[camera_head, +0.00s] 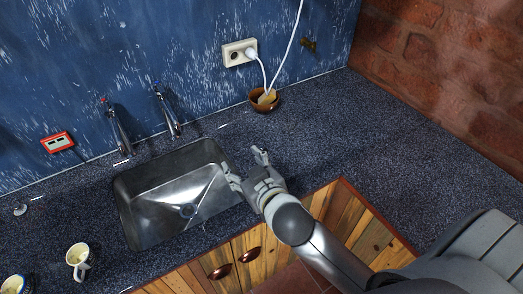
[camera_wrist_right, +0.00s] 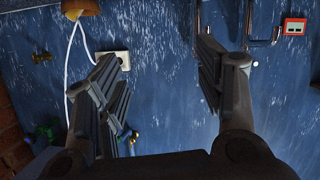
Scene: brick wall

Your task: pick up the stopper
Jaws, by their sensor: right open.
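A small round pale piece, which looks like the stopper (camera_head: 20,209), lies on the dark speckled counter left of the sink (camera_head: 128,215). It is too small to make out well. The steel sink has a round drain (camera_head: 187,211) in its floor. My right gripper (camera_head: 244,162) is open and empty above the counter by the sink's right edge, far to the right of the small round piece. In the right wrist view its two fingers (camera_wrist_right: 158,70) stand wide apart, with only the blue wall between them. My left gripper does not show.
Two taps (camera_head: 120,132) stand behind the sink. A brown bowl (camera_head: 258,105) sits below a wall socket (camera_head: 238,53) with a hanging white cable. A cup (camera_head: 78,255) stands at the front left, another at the corner. The right counter is clear behind my arm.

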